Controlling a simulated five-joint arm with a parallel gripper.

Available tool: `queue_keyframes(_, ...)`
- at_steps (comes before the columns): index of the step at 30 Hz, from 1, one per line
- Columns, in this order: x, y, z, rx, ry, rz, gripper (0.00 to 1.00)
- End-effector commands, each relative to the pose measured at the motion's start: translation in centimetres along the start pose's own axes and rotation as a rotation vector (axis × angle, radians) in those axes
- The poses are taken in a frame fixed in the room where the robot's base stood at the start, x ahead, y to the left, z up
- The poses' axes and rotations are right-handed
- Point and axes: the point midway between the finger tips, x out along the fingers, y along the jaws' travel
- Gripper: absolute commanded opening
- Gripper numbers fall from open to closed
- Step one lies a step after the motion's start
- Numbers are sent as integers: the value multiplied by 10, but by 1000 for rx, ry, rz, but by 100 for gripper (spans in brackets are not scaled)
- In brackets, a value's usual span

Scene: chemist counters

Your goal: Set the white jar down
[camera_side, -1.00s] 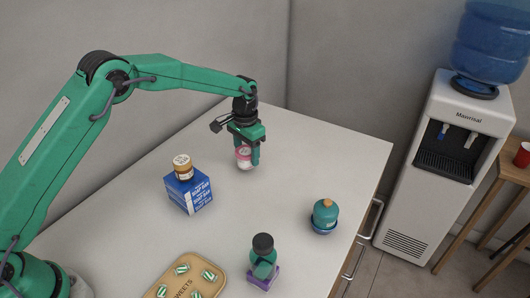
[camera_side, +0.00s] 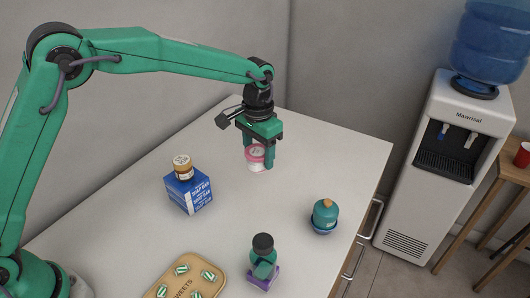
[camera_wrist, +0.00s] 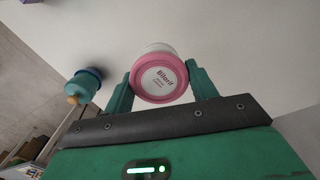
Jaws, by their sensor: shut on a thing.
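The white jar (camera_side: 257,165) has a pink lid with a white label on top. My gripper (camera_side: 258,160) is shut on it, with a green finger on each side, near the far end of the white counter (camera_side: 300,165). In the wrist view the jar's pink lid (camera_wrist: 159,78) faces the camera between the two fingertips (camera_wrist: 160,88). The jar looks upright. Whether its base touches the counter or hangs just above it, I cannot tell.
An amber jar (camera_side: 182,167) stands on a blue soap box (camera_side: 188,192). A teal bottle sits in a blue bowl (camera_side: 325,229) at the right. A dark-capped green bottle (camera_side: 263,249) stands on a purple block (camera_side: 263,278). A sweets tray (camera_side: 170,289) lies in front. The middle is clear.

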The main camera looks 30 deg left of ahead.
Motion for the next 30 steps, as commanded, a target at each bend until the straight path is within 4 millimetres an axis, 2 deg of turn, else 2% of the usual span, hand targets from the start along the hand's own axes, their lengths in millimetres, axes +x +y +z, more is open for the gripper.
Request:
queue_keyframes(20,-2,0,1,-1,1,0,28)
queue_keyframes(26,-9,-13,9,-20,2,0,28)
queue_keyframes(30,-19,-33,22,-50,3,0,28)
